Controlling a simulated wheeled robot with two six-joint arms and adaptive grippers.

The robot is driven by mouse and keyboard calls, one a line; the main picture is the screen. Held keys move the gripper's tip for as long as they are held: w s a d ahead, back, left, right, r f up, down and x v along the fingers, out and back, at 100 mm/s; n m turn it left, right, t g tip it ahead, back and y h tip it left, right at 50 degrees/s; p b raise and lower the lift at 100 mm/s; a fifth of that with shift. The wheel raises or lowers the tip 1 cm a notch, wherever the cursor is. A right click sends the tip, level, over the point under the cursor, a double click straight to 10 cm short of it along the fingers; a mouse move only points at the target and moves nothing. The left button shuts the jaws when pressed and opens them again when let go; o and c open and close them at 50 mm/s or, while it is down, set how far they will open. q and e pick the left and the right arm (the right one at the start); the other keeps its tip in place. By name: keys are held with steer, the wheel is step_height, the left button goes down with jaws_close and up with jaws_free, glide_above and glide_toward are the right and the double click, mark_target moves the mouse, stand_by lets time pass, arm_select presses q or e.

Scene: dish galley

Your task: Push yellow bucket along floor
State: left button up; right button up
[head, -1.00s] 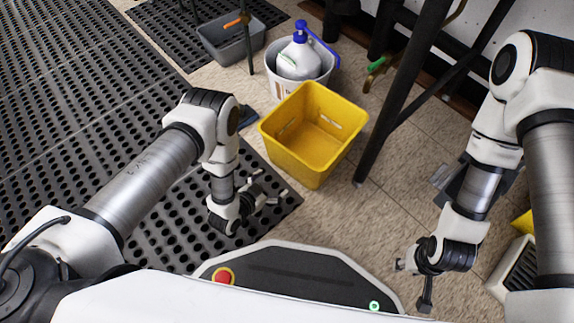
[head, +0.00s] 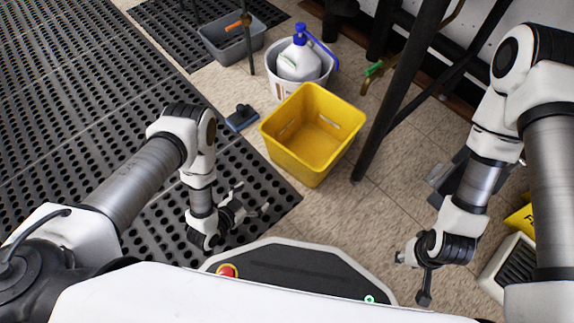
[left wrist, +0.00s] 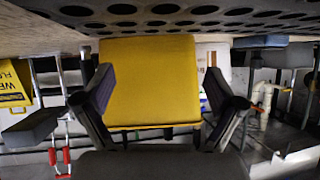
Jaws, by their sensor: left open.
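The yellow bucket (head: 311,134) is an empty square tub standing upright on the tiled floor, ahead of my base in the head view. It also fills the middle of the left wrist view (left wrist: 150,80), which looks upside down. My left gripper (head: 252,201) is open and empty, low over the edge of the black mat, to the near left of the bucket and apart from it. Its two fingers (left wrist: 160,98) frame the bucket in the left wrist view. My right gripper (head: 411,276) hangs at the right, away from the bucket; its finger opening is not clear.
A white bucket (head: 281,88) with a white jug (head: 299,62) stands just behind the yellow one. A black table leg (head: 397,95) is close on its right. A grey tub (head: 228,45) stands farther back. Black perforated matting (head: 80,100) covers the left floor.

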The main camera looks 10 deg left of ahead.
arm_select(q)
steer(key=shift+s+a+r+p, duration=0.15)
steer(key=shift+s+r+p, duration=0.15)
steer(key=shift+p, duration=0.1)
steer(key=p+v, duration=0.3)
steer(key=v, duration=0.1)
steer(key=shift+r, duration=0.1)
steer(key=shift+s+a+r+p, duration=0.2)
steer(key=shift+s+a+p, duration=0.05)
steer(key=shift+s+p, duration=0.3)
steer(key=shift+f, duration=0.1)
